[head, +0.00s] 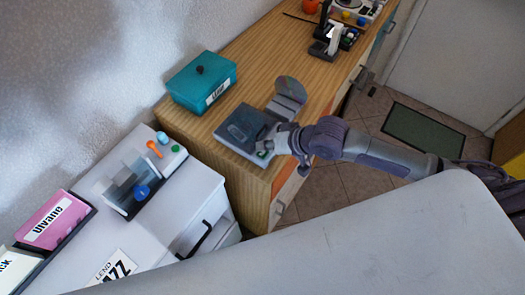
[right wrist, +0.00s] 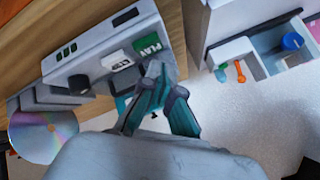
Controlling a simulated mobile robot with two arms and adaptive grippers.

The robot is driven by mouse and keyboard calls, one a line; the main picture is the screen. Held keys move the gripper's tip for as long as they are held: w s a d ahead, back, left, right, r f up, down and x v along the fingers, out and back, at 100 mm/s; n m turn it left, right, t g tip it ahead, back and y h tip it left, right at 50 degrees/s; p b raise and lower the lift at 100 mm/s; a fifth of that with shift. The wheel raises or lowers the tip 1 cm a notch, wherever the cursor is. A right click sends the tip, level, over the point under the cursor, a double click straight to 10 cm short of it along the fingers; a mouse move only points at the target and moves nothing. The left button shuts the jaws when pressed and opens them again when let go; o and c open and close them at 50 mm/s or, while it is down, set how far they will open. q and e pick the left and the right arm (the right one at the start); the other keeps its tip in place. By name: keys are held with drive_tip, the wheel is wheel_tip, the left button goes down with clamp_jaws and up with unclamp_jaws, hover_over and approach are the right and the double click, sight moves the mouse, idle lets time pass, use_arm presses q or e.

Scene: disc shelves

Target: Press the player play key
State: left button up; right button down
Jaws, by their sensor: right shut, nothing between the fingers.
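The player (head: 238,130) is a flat grey box with a dark top, near the wooden counter's front edge. In the right wrist view its front face (right wrist: 100,50) carries a green key marked PLAY (right wrist: 148,45), a white key (right wrist: 116,62) and a dark round knob (right wrist: 79,83). My right gripper (head: 266,148) is at the player's front right corner, shut and empty. In the right wrist view its fingertips (right wrist: 157,70) are close beside the green key and cover part of it. I cannot tell whether they touch it. My left gripper is not in view.
A shiny disc (head: 290,89) stands tilted just behind the player. A teal box (head: 202,82) is to its left. A white cabinet (head: 190,205) with a tray of small items (head: 140,180) stands at the lower left. A stapler-like item (head: 326,42) is farther back.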

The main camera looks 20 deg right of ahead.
sight(265, 154)
drive_tip(key=shift+f, duration=0.1)
drive_tip(key=shift+f, duration=0.35)
drive_tip(key=shift+f, duration=0.4)
idle(0.9)
drive_tip(key=shift+r, duration=0.15)
drive_tip(key=shift+r+p, duration=0.7)
drive_tip(key=shift+p, duration=0.55)
wheel_tip(265, 154, up, 5)
drive_tip(key=p, duration=0.5)
drive_tip(key=shift+r+p, duration=0.1)
drive_tip(key=shift+p, duration=0.3)
